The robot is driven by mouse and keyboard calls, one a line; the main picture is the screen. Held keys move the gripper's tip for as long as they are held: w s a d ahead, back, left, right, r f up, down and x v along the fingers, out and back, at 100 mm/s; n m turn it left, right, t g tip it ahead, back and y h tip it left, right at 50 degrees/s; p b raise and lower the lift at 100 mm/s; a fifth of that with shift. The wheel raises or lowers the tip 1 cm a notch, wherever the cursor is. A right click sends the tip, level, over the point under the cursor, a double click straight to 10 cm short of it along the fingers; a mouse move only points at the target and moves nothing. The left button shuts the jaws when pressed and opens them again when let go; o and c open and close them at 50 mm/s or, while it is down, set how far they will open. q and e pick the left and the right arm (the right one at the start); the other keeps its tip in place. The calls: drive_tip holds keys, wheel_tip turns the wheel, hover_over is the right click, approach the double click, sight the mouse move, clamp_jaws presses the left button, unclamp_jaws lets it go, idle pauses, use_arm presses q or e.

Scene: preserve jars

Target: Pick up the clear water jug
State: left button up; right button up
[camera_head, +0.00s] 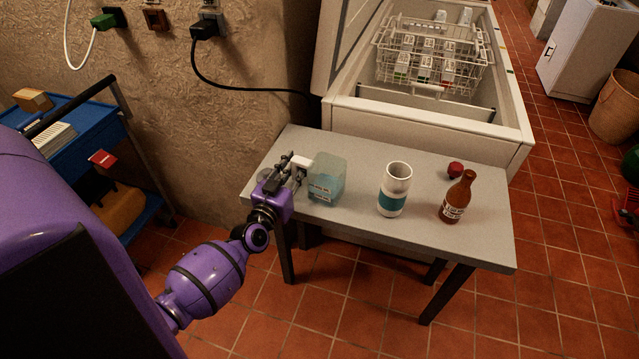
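The clear water jug (328,182) stands upright on the left part of the grey table, pale blue and see-through, with small dark print low on its front. My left gripper (299,170) is at the jug's left side, with its fingers reaching toward it. A small white part shows between the fingers and the jug; I cannot tell whether it belongs to the jug. The fingers hide the jug's left edge, so I cannot tell whether they touch or grip it. My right gripper is not in view.
On the grey table (440,243) stand a white cup with a teal band (394,190), a brown bottle (457,198) and a small red object (455,170). Behind is an open chest freezer (430,118) with a wire basket. A blue cart (75,135) stands left.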

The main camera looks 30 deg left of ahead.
sight(293, 161)
use_arm(q)
clamp_jaws()
drive_tip(key=shift+r, duration=0.1)
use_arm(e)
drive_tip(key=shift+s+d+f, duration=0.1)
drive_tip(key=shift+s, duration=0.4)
use_arm(q)
wheel_tip(293, 161, up, 4)
drive_tip(key=shift+s+r+p, duration=0.15)
drive_tip(key=shift+p, duration=0.8)
drive_tip(key=s+a+r+p, duration=0.1)
drive_tip(key=s+r, duration=0.7)
drive_tip(key=s, duration=0.5)
drive_tip(key=shift+s+a+r+p, duration=0.3)
drive_tip(key=shift+a+r, duration=0.05)
drive_tip(key=shift+a, duration=0.05)
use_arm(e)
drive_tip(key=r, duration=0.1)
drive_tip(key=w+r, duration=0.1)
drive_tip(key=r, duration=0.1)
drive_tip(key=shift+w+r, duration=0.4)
